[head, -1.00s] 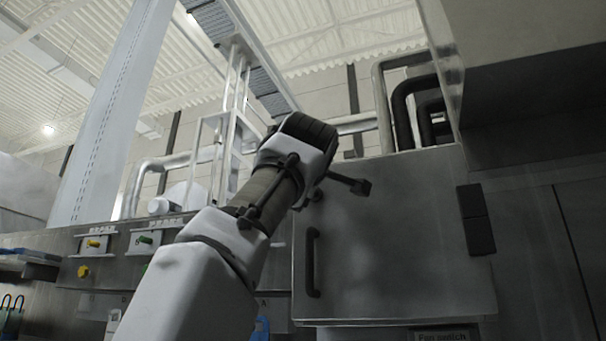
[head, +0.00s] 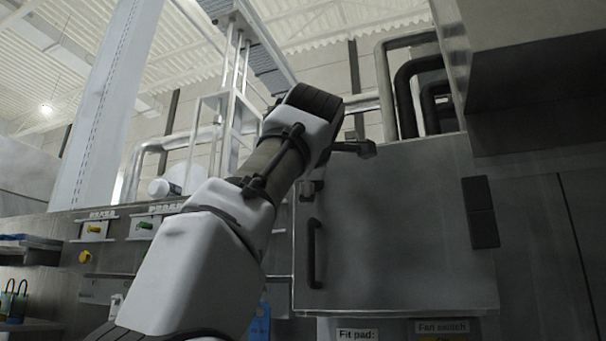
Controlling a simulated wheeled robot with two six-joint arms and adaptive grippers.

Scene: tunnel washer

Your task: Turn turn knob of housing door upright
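The housing door (head: 400,235) is a flat grey metal panel right of centre, and it looks closed. It has a dark vertical handle (head: 315,254) near its left edge. The small turn knob (head: 308,189) sits at the door's upper left edge, above the handle. It is partly hidden by my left arm, and I cannot tell how it is turned. My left arm reaches up from the lower left. Its dark gripper (head: 355,148) shows only in part beyond the wrist, above and right of the knob and seemingly apart from it. I cannot see its fingertip opening. My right gripper is out of view.
Dark hinges (head: 480,212) are on the door's right edge. A panel with yellow (head: 93,228) and green (head: 144,225) knobs is at the left. Labels "Fit pad:" and "Fan switch" (head: 442,327) are below the door. Pipes (head: 415,85) rise behind it.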

